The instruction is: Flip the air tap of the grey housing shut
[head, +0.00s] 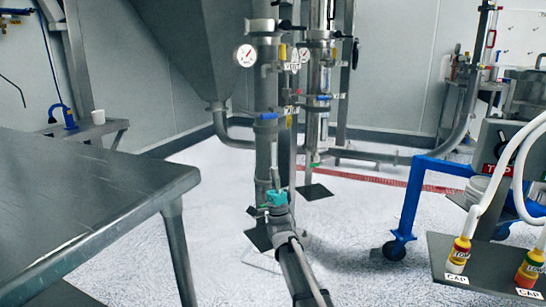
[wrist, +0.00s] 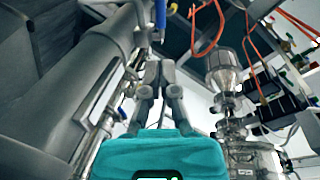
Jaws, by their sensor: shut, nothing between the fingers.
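Two upright pipe-like housings stand ahead in the head view: a dull grey one (head: 265,85) on the left and a shinier metal one (head: 318,90) to its right. A small blue handle (head: 267,116) is on the front of the grey one, probably its air tap; its exact setting is too small to tell. My gripper (head: 274,175) is in front of the grey housing's lower part, below the blue handle. In the wrist view my gripper (wrist: 159,68) is shut and empty. A blue piece (wrist: 160,14) shows beyond the fingertips, apart from them.
A steel table (head: 90,200) fills the left. A large grey hopper (head: 190,45) stands behind. A pressure gauge (head: 246,55) sits left of the grey housing. A blue wheeled frame (head: 412,200) and a shelf with capped hoses (head: 480,268) are at right. Orange cables (wrist: 207,28) hang in the wrist view.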

